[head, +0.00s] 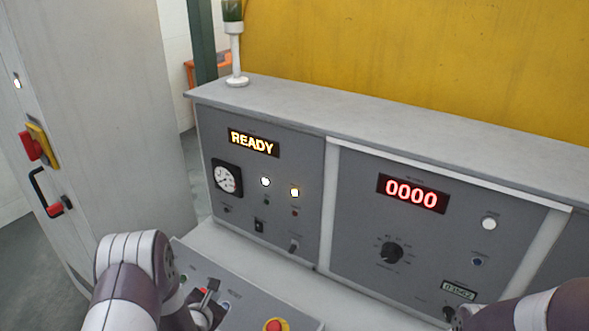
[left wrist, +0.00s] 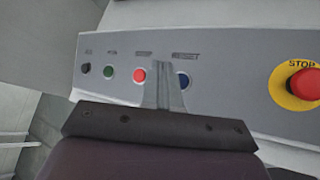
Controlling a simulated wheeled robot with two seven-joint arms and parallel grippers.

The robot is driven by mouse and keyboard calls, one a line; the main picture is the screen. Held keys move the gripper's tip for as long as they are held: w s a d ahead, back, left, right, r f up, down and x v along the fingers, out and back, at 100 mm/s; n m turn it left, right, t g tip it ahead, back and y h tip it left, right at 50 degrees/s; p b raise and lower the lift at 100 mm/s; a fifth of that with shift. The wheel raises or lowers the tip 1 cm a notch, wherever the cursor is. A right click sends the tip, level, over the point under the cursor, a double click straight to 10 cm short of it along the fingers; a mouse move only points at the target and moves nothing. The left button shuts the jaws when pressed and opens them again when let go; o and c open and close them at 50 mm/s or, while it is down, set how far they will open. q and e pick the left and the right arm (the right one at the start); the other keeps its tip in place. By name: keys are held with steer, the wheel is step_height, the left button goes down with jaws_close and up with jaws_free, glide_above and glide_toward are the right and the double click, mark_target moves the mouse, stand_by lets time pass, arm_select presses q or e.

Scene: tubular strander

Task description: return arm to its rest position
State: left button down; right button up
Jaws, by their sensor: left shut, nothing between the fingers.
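My left arm comes in from the lower left of the head view, and my left gripper (head: 208,290) is above the sloped button panel (head: 262,306). In the left wrist view the left gripper (left wrist: 161,68) is shut and empty, its fingers together in front of the panel between a red button (left wrist: 139,76) and a blue button (left wrist: 182,80). I cannot tell whether the fingertips touch the panel. Part of my right arm shows at the lower right of the head view; its gripper is not clearly seen.
A red stop button (left wrist: 306,84) on a yellow ring sits right of the gripper. The grey console (head: 262,190) behind has a lit READY display (head: 254,143) and a 0000 display (head: 412,194). A grey cabinet (head: 110,110) with a red-yellow switch (head: 36,146) stands left.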

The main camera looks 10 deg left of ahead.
arm_select(q)
steer(key=s+f+m+g, duration=0.1)
steer(key=m, duration=0.1)
steer(key=s+f+m+g, duration=0.1)
steer(key=s+f+m, duration=0.1)
steer(key=shift+d+f+m, duration=0.1)
steer(key=shift+d+m, duration=0.05)
steer(key=shift+m, duration=0.25)
steer(key=s+m+g, duration=0.1)
steer(key=s+f+m+g, duration=0.1)
steer(key=m, duration=0.1)
steer(key=s+m+g, duration=0.1)
steer(key=m, duration=0.1)
steer(key=shift+s+d+f, duration=0.1)
steer(key=shift+s+f, duration=0.1)
steer(key=shift+s, duration=0.05)
steer(key=s+d+r+m+g, duration=0.2)
steer(key=s+d+r+m, duration=0.3)
steer(key=r+m, duration=0.3)
steer(key=s+d+r+m+g+h, duration=0.1)
steer(key=s+d+r+m+g, duration=0.2)
steer(key=m, duration=0.9)
steer(key=s+d+r, duration=0.3)
steer(key=s+r, duration=0.1)
steer(key=r, duration=0.1)
steer(key=shift+d+r+m, duration=0.2)
steer(key=shift+r+m, duration=0.05)
steer(key=shift+m, duration=0.05)
steer(key=shift+s, duration=0.1)
